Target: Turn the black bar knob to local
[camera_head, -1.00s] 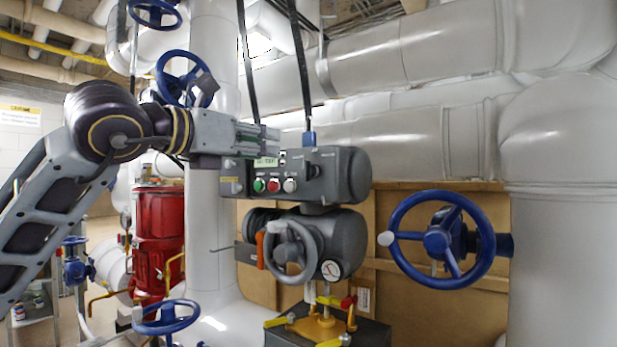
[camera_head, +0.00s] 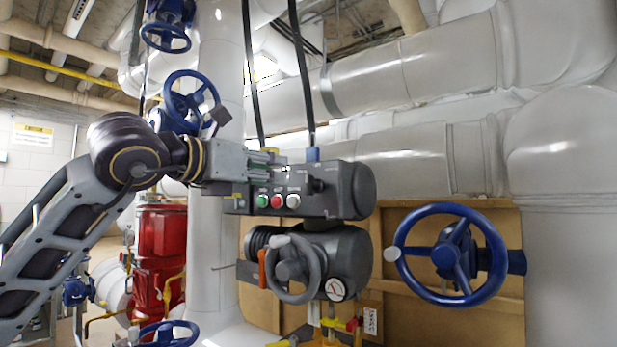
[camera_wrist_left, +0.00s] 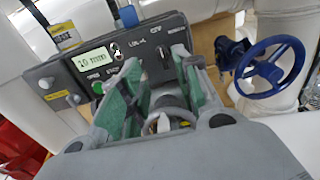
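The black bar knob (camera_head: 316,185) is on the front of the grey actuator's control panel (camera_head: 330,205), to the right of the display and above the buttons. In the left wrist view the knob (camera_wrist_left: 163,52) shows between the fingertips, beyond them, near lettering that seems to read LOCAL. My left gripper (camera_head: 279,158) is up and left of the knob in the head view. In the left wrist view its green-padded fingers (camera_wrist_left: 158,60) are apart with nothing between them. It appears clear of the knob. My right gripper is not in view.
Green, red and white buttons (camera_head: 278,201) sit below my left gripper. A grey handwheel (camera_head: 312,270) projects below the panel. A large blue handwheel (camera_head: 412,228) stands to the right, and another (camera_head: 192,98) at upper left. Black cables (camera_head: 302,75) hang above the panel.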

